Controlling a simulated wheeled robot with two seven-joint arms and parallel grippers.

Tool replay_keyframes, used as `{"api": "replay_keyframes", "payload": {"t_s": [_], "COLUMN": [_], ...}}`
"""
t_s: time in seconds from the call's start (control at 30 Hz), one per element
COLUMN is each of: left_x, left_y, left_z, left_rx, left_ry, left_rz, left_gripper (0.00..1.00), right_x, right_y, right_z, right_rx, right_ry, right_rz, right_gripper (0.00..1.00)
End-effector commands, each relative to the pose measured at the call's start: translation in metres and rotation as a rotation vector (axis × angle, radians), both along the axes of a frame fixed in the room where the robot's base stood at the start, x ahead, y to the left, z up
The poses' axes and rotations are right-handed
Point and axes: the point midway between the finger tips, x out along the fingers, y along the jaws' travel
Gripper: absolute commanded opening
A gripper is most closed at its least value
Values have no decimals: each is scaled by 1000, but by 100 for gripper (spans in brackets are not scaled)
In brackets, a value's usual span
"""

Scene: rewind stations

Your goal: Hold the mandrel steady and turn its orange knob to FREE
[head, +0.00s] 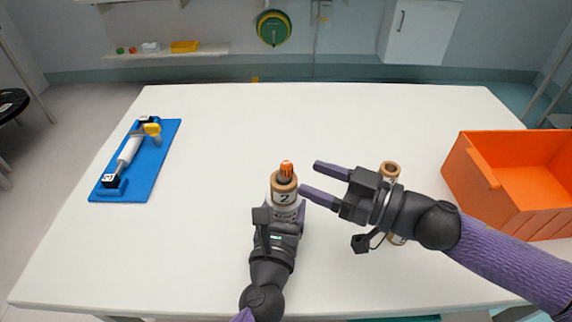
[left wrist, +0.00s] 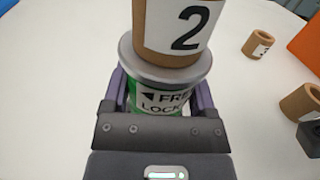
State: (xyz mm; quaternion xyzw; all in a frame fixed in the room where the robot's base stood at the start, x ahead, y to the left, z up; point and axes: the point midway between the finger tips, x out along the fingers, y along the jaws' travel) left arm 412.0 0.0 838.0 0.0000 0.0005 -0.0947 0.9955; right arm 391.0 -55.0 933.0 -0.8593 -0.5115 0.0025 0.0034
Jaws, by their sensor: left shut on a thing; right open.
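The mandrel stands upright near the table's middle, its orange knob (head: 286,170) on top. A brown core labelled 2 (head: 284,190) sits around it; it also shows in the left wrist view (left wrist: 180,30). Below the core, the left wrist view shows a grey flange and the mandrel's green base (left wrist: 160,98) with a FREE and LOCK label, partly hidden. My left gripper (head: 287,213) is shut on this base. My right gripper (head: 310,177) is open and empty, its fingertips just right of the knob and core, apart from the knob. The knob's setting cannot be read.
A brown core (head: 390,168) stands behind my right gripper, and another (head: 397,239) is partly hidden below it. An orange crate (head: 480,180) is at the right edge. A blue board (head: 153,170) with a white roller lies at left. The table's back is clear.

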Motion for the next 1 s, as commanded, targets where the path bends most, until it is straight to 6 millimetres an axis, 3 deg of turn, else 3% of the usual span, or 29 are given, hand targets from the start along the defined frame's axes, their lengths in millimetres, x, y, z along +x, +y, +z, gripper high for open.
{"api": "replay_keyframes", "payload": {"t_s": [0.1, 0.23, 0.57, 0.87, 0.9, 1.0], "left_x": [0, 0, 0, 0, 0, 0], "left_y": [0, 0, 0, 0, 0, 0], "left_z": [0, 0, 0, 0, 0, 0], "left_rx": [0, 0, 1, 1, 0, 0], "left_ry": [1, 1, 1, 1, 1, 1], "left_rz": [1, 1, 1, 1, 1, 1], "left_gripper": [0, 0, 0, 0, 0, 0], "right_x": [14, 24, 28, 28, 28, 28], "right_y": [26, 44, 52, 51, 51, 51], "right_z": [1, 0, 0, 0, 0, 0], "right_rx": [3, 1, -1, -1, -1, -1], "right_ry": [-4, -3, -3, -3, -3, -3], "right_rz": [2, 1, 0, 0, 0, 0], "right_gripper": [64, 64, 64, 4, 0, 0]}}
